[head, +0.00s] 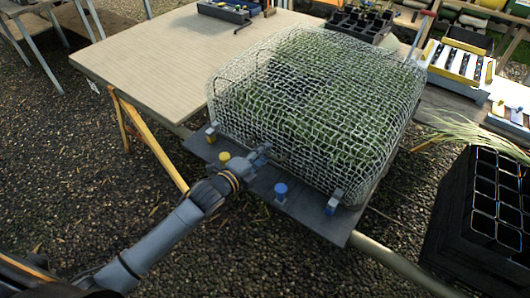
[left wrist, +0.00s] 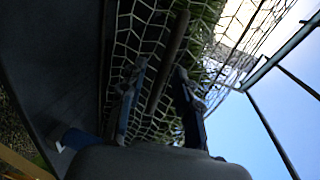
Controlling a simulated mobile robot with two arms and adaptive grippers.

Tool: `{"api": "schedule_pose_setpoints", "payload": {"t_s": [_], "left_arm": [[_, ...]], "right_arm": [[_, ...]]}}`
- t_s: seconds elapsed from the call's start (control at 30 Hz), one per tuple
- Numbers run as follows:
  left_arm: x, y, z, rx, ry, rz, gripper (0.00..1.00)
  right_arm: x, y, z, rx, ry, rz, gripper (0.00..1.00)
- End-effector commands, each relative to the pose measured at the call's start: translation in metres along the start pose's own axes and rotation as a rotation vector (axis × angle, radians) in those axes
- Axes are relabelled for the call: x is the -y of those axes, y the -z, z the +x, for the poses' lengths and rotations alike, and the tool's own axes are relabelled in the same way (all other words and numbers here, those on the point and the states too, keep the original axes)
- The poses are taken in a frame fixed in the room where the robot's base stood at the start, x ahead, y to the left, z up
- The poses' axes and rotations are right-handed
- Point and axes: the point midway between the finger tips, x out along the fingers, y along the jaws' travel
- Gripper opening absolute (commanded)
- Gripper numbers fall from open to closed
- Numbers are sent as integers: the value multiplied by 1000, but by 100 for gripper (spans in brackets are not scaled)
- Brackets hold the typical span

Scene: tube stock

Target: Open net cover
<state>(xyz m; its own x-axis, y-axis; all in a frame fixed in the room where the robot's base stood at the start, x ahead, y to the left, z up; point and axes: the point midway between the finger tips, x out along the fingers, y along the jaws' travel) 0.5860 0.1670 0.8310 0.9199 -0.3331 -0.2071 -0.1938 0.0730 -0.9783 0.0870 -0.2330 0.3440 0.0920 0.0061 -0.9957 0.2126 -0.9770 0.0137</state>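The net cover (head: 315,100), a pale wire-mesh dome, sits down over green plants on a dark board (head: 310,213) at the table's near right corner. My left gripper (head: 262,154) is at the cover's near lower edge. In the left wrist view the two fingers of the gripper (left wrist: 160,70) stand apart, with a dark bar (left wrist: 171,50) of the net cover (left wrist: 215,45) between them. I cannot tell whether either finger touches the bar. My right gripper is not in view.
A yellow knob (head: 224,157) and a blue knob (head: 281,189) stand on the board beside my left gripper. The wooden table (head: 150,60) is mostly bare. A black pot tray (head: 485,205) stands at the right.

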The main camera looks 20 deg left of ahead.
Motion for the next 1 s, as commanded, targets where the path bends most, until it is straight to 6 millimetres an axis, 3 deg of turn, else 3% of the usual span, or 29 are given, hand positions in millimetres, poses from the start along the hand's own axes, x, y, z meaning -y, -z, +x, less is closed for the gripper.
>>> {"api": "schedule_pose_setpoints", "payload": {"t_s": [0.4,0.57,0.6,1.0], "left_arm": [[0,1,10,-1,0,0,32],[0,1,9,-1,0,0,2],[0,1,9,-1,0,0,0],[6,0,9,-1,-4,1,0]], "right_arm": [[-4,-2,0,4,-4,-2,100],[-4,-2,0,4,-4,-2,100],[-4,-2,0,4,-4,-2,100],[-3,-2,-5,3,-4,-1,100]]}}
